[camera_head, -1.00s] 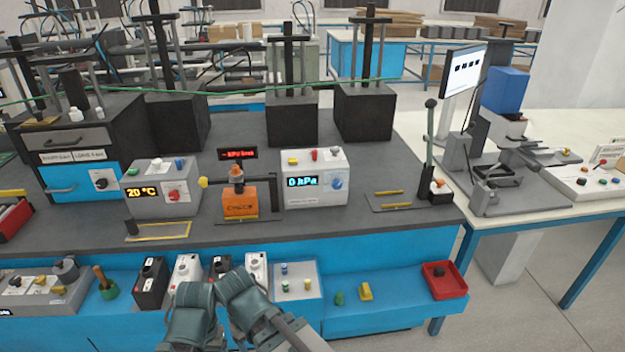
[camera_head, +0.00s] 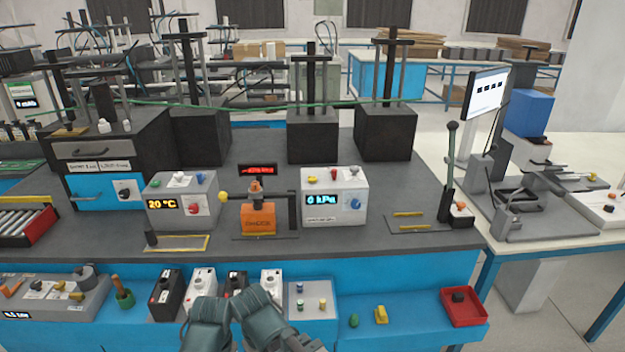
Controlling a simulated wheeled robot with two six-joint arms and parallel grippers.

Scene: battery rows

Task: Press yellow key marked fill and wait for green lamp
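A grey box (camera_head: 337,210) with a blue "0 kPa" display stands on the bench right of centre. A small yellow key (camera_head: 311,179) sits on the left of its top; its marking is too small to read. A red button (camera_head: 333,174) sits beside that key, and a blue knob is on the box's front. I cannot make out a lit green lamp. Only teal links of my two arms show at the bottom centre, well in front of the box. Neither gripper's fingers can be seen.
An orange fixture (camera_head: 258,219) stands just left of the box, and a grey "20 °C" box (camera_head: 182,200) is further left. A black upright lever (camera_head: 448,170) stands to the right. The front shelf holds several small boxes and a red tray (camera_head: 484,309).

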